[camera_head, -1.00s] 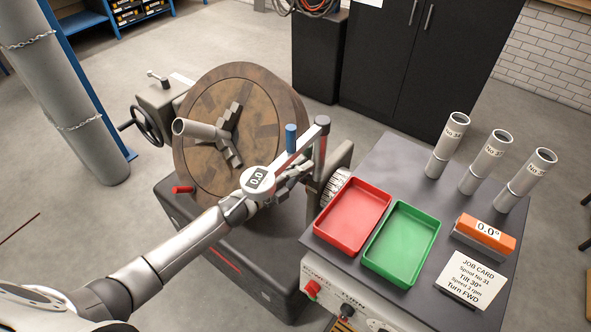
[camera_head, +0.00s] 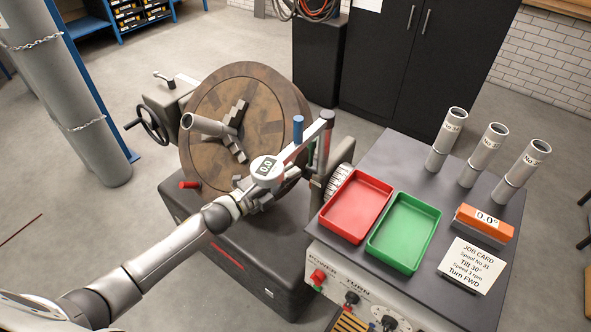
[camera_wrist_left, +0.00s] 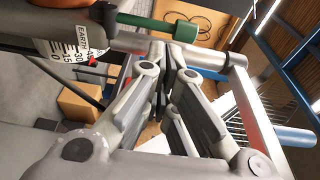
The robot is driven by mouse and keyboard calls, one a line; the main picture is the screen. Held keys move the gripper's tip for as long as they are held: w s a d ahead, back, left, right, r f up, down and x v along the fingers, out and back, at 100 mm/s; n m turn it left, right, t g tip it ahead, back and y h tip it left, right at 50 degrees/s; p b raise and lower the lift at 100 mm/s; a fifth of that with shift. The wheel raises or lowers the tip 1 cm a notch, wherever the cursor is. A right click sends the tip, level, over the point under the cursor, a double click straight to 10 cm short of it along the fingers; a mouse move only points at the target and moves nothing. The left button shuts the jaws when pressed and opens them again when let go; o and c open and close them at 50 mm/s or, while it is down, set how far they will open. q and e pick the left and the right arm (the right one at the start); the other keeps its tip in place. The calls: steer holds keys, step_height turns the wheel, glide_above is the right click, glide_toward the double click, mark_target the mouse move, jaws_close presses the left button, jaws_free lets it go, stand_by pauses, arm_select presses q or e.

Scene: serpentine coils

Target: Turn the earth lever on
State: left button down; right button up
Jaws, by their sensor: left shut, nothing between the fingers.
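The earth lever has a green handle (camera_wrist_left: 160,25) at the top of the left wrist view, beside a collar with an "EARTH" label (camera_wrist_left: 92,36) and a number scale. In the head view, a bit of dark green (camera_head: 311,153) shows behind the red-and-grey bar, probably the same handle. My left gripper (camera_wrist_left: 166,78) is shut and empty. Its fingertips lie just below the green handle in the wrist view; I cannot tell whether they touch anything. In the head view, my left gripper (camera_head: 262,192) is partly hidden by the round 0.0 gauge. My right gripper is not in view.
The gauge (camera_head: 267,170) and its bar with a blue knob (camera_head: 298,128) stand close to my gripper, before the large round chuck plate (camera_head: 220,155). To the right, a bench holds a red tray (camera_head: 356,205), a green tray (camera_head: 405,236), grey tubes (camera_head: 484,152) and a job card (camera_head: 471,265).

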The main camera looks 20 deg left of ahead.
arm_select(q)
steer(key=b+v, duration=0.2)
steer(key=v, duration=0.5)
steer(key=s+a+f+n+g+y, duration=0.1)
steer(key=a+f+n+y, duration=0.25)
steer(key=f, duration=0.55)
steer(key=s+a+f+n+g+y, duration=0.1)
steer(key=a+f+n+y, duration=0.3)
steer(key=f, duration=0.6)
steer(key=s+a+f+n+g+y, duration=0.1)
steer(key=s+f+n+g, duration=0.15)
steer(key=s+f, duration=0.4)
steer(key=s+a+f+n+g, duration=0.1)
steer(key=s+f+n, duration=0.3)
steer(key=f, duration=0.5)
steer(key=s+d+f+n+g, duration=0.2)
steer(key=s+f, duration=0.3)
steer(key=s, duration=0.5)
steer(key=s+d+f+n+g, duration=0.3)
steer(key=s+f, duration=0.3)
steer(key=s, duration=0.5)
steer(key=s+d+f+n+g, duration=0.2)
steer(key=s+f, duration=0.4)
steer(key=s, duration=0.5)
steer(key=shift+s+d+n+g+y, duration=0.25)
steer(key=shift+d+n+g+y, duration=0.2)
steer(key=shift+g, duration=0.4)
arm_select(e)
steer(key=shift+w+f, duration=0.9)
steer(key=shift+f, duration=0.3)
